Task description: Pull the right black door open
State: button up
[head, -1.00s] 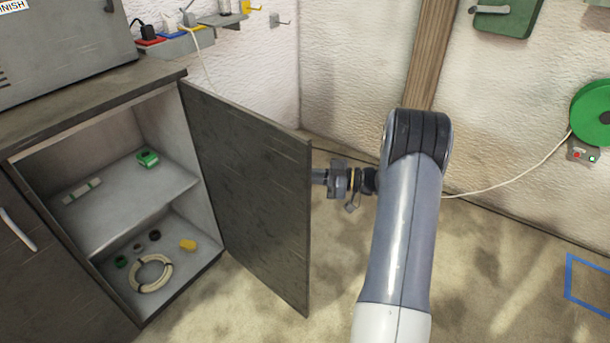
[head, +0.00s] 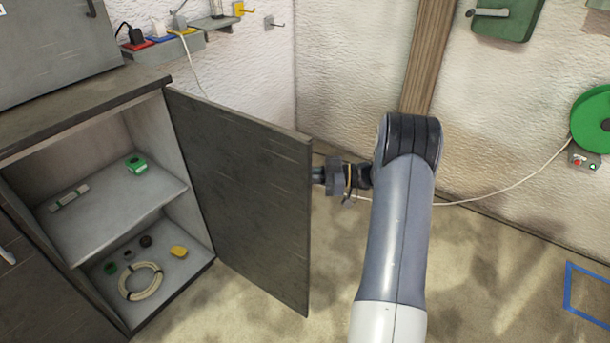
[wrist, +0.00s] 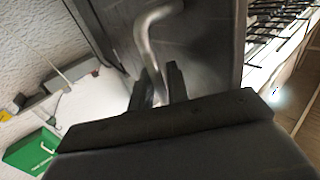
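The right black door (head: 240,190) stands wide open, its inner face toward the head camera. The cabinet's grey shelf (head: 110,205) is exposed. My gripper (head: 320,175) is at the door's free edge, on the outer side; its fingertips are mostly hidden behind the door in the head view. In the wrist view, a bent metal door handle (wrist: 148,45) runs down between the two dark fingers of my gripper (wrist: 158,90), which are shut on it. The door's dark outer face lies behind the handle.
A green item (head: 136,164) is on the shelf; a cable coil (head: 141,281) and a yellow item (head: 179,252) lie below. The closed left door (head: 30,285) is beside the opening. A green reel (head: 592,115) hangs on the right wall. The floor (head: 480,270) at right is clear.

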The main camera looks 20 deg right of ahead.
jog(key=shift+o, duration=0.8)
jog(key=v, duration=1)
jog(key=shift+s+d, duration=0.15)
jog(key=shift+d, duration=0.25)
